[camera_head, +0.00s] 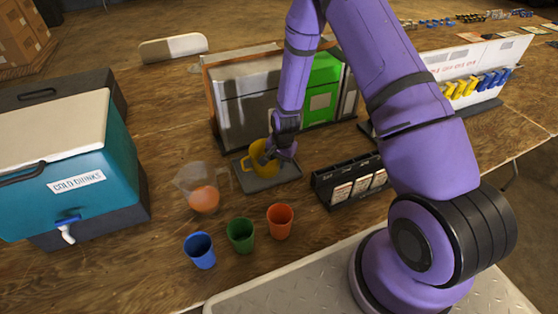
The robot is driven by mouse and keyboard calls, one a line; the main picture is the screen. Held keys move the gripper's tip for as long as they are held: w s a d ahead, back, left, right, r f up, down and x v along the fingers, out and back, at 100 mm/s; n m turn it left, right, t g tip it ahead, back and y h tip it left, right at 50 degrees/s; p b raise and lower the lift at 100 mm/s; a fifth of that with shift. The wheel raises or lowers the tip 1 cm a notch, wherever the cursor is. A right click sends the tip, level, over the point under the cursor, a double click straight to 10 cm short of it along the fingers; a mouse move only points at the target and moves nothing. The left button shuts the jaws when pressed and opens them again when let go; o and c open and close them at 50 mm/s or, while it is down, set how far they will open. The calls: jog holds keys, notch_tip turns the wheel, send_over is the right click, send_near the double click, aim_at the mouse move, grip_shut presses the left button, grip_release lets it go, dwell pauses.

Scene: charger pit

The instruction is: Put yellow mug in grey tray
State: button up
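The yellow mug (259,167) is at the grey tray (286,175), over or on its left part, with its handle to the left. I cannot tell whether its base rests on the tray. My gripper (274,155) reaches down from above to the mug's right rim, with one finger at the mug's mouth and the other at its right side. The fingers overlap the mug, and whether they grip its wall is too small to tell.
A clear jug (203,192) with orange liquid stands left of the tray. Blue (200,250), green (240,235) and orange (280,221) cups stand in front. A black rack (347,183) is to the right, a silver and green machine (250,108) behind, and a teal cooler (70,170) far left.

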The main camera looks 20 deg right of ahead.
jog(key=shift+o, duration=0.3)
jog(key=shift+r, duration=0.1)
jog(key=s+d+r+n+t, duration=0.1)
jog(key=s+r, duration=0.2)
jog(key=r, duration=0.9)
jog(key=s+r+n, duration=0.2)
jog(key=s+r, duration=0.1)
jog(key=r, duration=1)
jog(key=s+d+r+n+t, duration=0.1)
jog(key=s+r, duration=0.2)
jog(key=r, duration=0.9)
jog(key=s+r+n+t, duration=0.1)
jog(key=s+r+n, duration=0.1)
jog(key=s+r, duration=0.4)
jog(key=s+r+n+t+h, duration=0.1)
jog(key=s+r+n, duration=0.2)
jog(key=s+r, duration=0.4)
jog(key=shift+s+d+r+n, duration=0.25)
jog(key=shift+s+d, duration=0.2)
jog(key=shift+s, duration=3.75)
